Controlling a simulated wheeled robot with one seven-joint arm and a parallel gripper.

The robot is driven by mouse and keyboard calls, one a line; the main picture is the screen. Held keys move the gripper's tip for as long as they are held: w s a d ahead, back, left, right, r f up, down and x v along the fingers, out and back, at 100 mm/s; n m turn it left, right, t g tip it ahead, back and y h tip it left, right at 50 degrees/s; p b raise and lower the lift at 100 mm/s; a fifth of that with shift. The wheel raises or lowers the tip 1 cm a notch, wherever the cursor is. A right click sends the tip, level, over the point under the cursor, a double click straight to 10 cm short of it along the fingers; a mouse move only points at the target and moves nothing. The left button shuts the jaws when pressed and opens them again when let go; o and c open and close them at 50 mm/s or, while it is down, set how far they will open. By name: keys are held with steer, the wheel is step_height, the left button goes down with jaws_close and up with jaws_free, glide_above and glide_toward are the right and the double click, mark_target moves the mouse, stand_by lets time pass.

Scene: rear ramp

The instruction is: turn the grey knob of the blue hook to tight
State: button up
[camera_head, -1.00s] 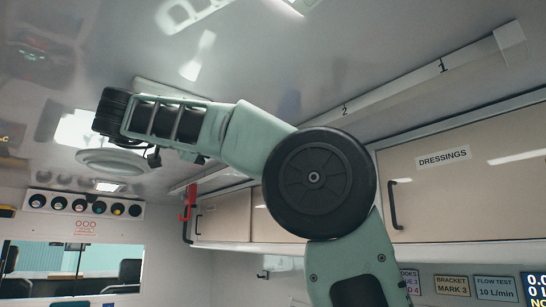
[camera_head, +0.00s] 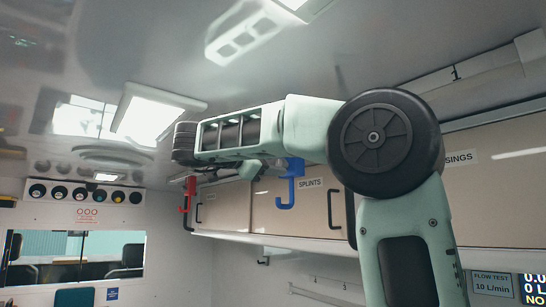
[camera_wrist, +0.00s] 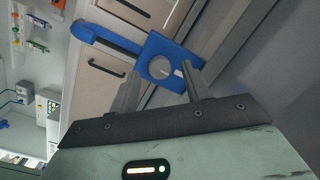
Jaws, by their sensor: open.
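The blue hook (camera_head: 290,184) hangs from the ceiling rail in front of the cupboard marked SPLINTS. In the wrist view its blue block (camera_wrist: 150,52) is close, with its arm reaching to the upper left. The round grey knob (camera_wrist: 160,68) sits on the face of the block, with a small pale mark whose setting I cannot read. My gripper (camera_wrist: 160,74) is open, with one finger on each side of the knob in the picture. I cannot tell whether the fingers touch it. In the head view my gripper is small and partly hidden beside the hook.
A red hook (camera_head: 189,188) hangs further left on the rail. Beige cupboards (camera_head: 240,207) with dark handles line the wall below the rail. A bright ceiling light (camera_head: 146,115) is near my arm. The space below the cupboards looks open.

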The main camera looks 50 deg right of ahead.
steer(key=shift+s+d, duration=0.1)
steer(key=shift+d, duration=0.45)
steer(key=c, duration=1)
